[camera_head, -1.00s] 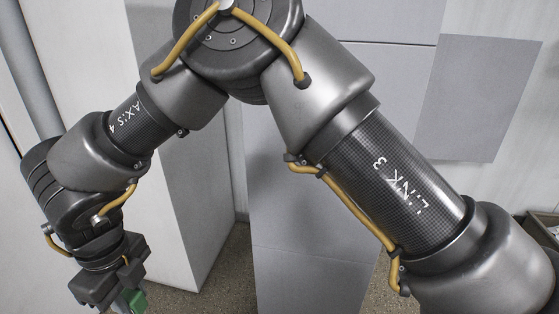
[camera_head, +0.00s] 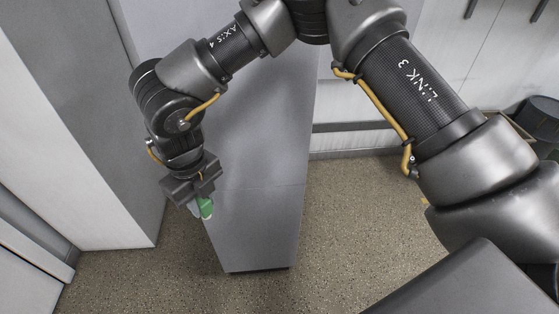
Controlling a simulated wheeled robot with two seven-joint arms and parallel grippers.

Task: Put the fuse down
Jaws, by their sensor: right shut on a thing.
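My right gripper (camera_head: 198,203) hangs from my right arm, left of the picture's middle, pointing down. The fuse is held in the air in front of a tall grey cabinet (camera_head: 262,190). The part of the fuse between the fingers is hidden. My left gripper does not show.
The grey cabinet stands on speckled floor (camera_head: 350,225) behind my arm. White cabinets (camera_head: 60,130) line the left side. A dark round container (camera_head: 540,115) and a box edge stand at the far right. Open floor lies right of the grey cabinet.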

